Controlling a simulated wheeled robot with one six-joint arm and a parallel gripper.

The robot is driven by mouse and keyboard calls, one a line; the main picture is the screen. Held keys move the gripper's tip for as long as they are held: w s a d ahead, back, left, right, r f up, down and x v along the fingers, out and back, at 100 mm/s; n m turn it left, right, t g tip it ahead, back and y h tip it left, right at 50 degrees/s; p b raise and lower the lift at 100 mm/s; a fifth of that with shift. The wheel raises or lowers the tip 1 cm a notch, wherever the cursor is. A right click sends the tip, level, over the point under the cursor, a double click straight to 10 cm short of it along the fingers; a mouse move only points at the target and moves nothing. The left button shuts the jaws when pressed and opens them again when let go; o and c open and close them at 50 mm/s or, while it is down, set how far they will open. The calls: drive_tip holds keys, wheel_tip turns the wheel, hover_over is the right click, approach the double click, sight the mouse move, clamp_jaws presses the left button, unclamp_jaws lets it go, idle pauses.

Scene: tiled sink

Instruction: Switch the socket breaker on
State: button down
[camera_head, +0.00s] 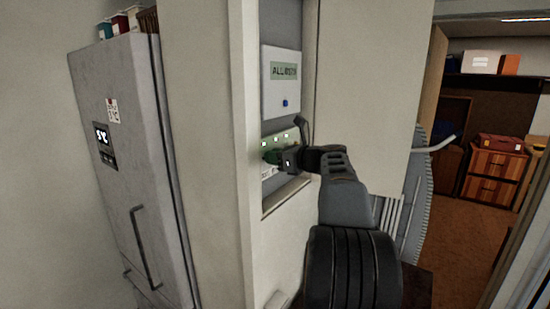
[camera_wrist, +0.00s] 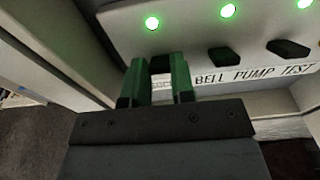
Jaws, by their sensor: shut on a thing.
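The breaker panel (camera_head: 292,137) is a pale strip in a wall recess, with several lit green lights. It also shows in the wrist view (camera_wrist: 190,30), with dark switches at right (camera_wrist: 225,57) and far right (camera_wrist: 288,48). Lettering reads "BELL PUMP TEST"; the label farther left is mostly hidden by my fingers. My gripper (camera_wrist: 160,75) has green fingers at the leftmost visible switch (camera_wrist: 160,63), shut on it, below a lit green light (camera_wrist: 152,23). In the head view my gripper (camera_head: 272,157) reaches the panel from the right; its fingertips partly cover the switches.
A white box (camera_head: 281,101) with a small display and blue button is mounted above the panel. A grey fridge (camera_head: 125,150) stands left. An open cabinet door (camera_head: 365,80) is behind my arm. A room with wooden drawers (camera_head: 495,165) lies at right.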

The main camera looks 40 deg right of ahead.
drive_tip(key=c, duration=1)
unclamp_jaws()
drive_tip(key=shift+o, duration=0.2)
drive_tip(key=b+v, duration=0.3)
drive_tip(key=v, duration=1)
drive_tip(key=shift+s, duration=0.35)
drive_tip(key=shift+d+r, duration=0.1)
drive_tip(key=shift+d, duration=0.05)
